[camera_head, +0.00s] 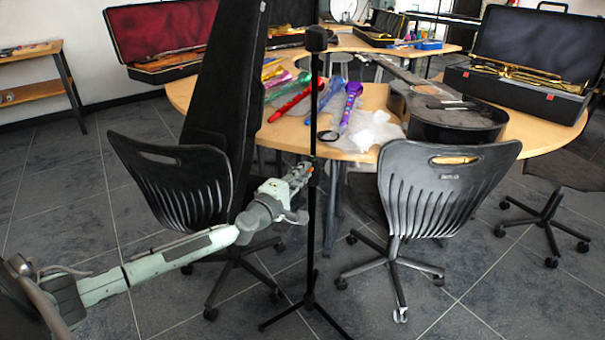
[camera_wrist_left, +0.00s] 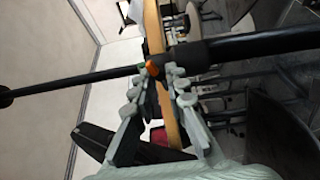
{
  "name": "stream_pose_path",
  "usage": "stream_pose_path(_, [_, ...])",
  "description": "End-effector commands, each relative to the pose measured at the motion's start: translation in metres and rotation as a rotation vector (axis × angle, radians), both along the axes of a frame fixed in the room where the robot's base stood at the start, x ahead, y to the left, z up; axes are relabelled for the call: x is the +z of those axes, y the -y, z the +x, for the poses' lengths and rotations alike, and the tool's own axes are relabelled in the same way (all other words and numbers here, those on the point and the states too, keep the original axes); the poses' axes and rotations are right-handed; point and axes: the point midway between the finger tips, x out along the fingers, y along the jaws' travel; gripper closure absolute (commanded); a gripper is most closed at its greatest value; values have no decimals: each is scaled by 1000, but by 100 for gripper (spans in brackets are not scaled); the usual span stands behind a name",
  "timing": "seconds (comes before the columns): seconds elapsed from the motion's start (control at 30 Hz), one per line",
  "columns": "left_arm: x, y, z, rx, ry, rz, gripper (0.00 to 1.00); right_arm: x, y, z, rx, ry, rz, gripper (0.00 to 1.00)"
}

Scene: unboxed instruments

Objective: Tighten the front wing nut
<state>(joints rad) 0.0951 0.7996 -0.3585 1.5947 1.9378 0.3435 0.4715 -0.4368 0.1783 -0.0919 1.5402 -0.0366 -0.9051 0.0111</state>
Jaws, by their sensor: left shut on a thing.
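A thin black stand (camera_head: 313,225) stands upright on a tripod base, with a small black block at its top. In the left wrist view its pole (camera_wrist_left: 75,83) runs across the picture into a thicker black tube (camera_wrist_left: 265,43). A small orange wing nut (camera_wrist_left: 152,68) sits at the joint. My left gripper (camera_head: 303,170) reaches the pole from the left at mid height. In the left wrist view my left gripper (camera_wrist_left: 155,75) has its fingertips on either side of the wing nut, shut on it. The fingers partly hide it. My right gripper is in neither view.
Black chairs stand to the left (camera_head: 160,180) and right (camera_head: 440,190) of the stand. A tall black case (camera_head: 225,80) rises behind my arm. A wooden table (camera_head: 350,152) behind holds colourful instruments and a black guitar (camera_head: 445,112). Tiled floor is open at front left.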

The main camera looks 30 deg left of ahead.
Motion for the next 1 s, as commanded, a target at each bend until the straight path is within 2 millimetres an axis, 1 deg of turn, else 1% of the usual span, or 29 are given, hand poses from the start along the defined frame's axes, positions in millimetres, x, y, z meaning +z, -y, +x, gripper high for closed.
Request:
stream_pose_path(0.2, [2, 0, 1, 0, -6, 208, 100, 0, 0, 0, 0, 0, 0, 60])
stream_pose_path(0.5, [1, 1, 0, -1, -18, 457, 100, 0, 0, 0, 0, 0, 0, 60])
stream_pose_path(0.7, [1, 0, 0, -1, -24, 577, 100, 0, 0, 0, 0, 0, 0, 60])
stream_pose_path(1.0, [1, 0, 1, 0, -27, 665, 100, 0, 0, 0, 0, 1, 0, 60])
